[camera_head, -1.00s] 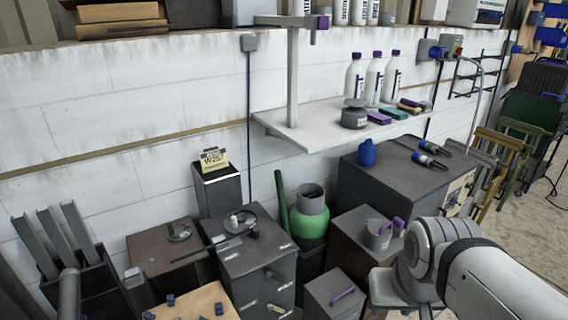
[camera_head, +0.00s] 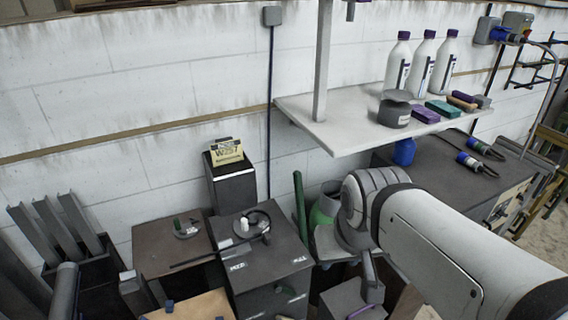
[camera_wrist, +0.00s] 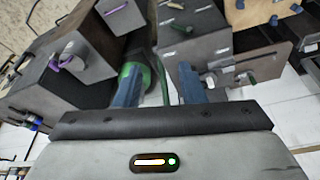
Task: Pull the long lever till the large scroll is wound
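A long thin dark lever (camera_head: 205,257) reaches left from a round dark fitting (camera_head: 258,222) on top of a dark cabinet (camera_head: 280,255). Small white pieces stand on the fitting; I cannot tell whether either is the large scroll. White labels mark the cabinet top, but they are too small to read surely. In the wrist view, my gripper (camera_wrist: 160,88) shows two blue-grey fingers spread apart with nothing held between them. The cabinet (camera_wrist: 185,50) is beyond the right finger. In the head view my gripper is right of the cabinet, apart from the lever.
A brown-topped table (camera_head: 160,240) is left of the cabinet. A white shelf (camera_head: 345,130) with bottles overhangs at the right. A box with a W257 sign (camera_head: 228,152) stands behind.

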